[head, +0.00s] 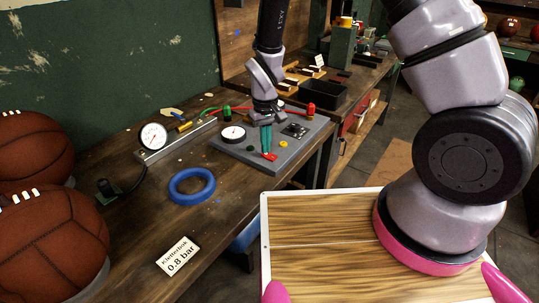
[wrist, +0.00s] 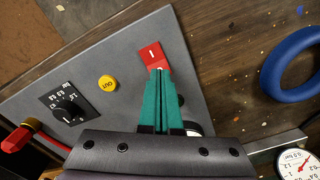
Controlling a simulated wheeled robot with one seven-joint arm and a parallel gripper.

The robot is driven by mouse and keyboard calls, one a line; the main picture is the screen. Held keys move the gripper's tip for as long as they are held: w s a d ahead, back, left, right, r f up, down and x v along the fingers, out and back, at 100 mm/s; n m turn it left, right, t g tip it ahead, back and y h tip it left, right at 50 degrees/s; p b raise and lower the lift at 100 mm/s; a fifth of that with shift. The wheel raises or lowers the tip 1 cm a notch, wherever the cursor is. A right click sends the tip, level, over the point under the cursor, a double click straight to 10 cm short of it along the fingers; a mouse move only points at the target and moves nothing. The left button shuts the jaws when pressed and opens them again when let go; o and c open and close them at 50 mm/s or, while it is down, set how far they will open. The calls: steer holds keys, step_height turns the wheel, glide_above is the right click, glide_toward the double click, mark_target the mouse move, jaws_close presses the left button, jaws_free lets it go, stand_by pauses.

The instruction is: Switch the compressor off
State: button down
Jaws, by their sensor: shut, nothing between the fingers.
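The compressor's grey panel (head: 245,150) lies on the wooden bench. Its red rocker switch (head: 270,156) also shows in the wrist view (wrist: 152,53), with a white "I" mark on its far half. My gripper (head: 267,150) is shut and empty, pointing down at the switch. In the wrist view its teal fingertips (wrist: 160,75) are at the near edge of the switch and hide its near part. I cannot tell whether they touch it, or which way the rocker is tipped.
On the panel are a yellow button (wrist: 107,84), a black dial (wrist: 68,110) and a round gauge (head: 232,133). A red hose coupling (head: 311,109) is at its back right corner. A blue ring (head: 191,186), a second gauge (head: 153,135) and brown basketballs (head: 45,245) are to the left.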

steer(key=shift+f, duration=0.3)
steer(key=shift+r, duration=3.55)
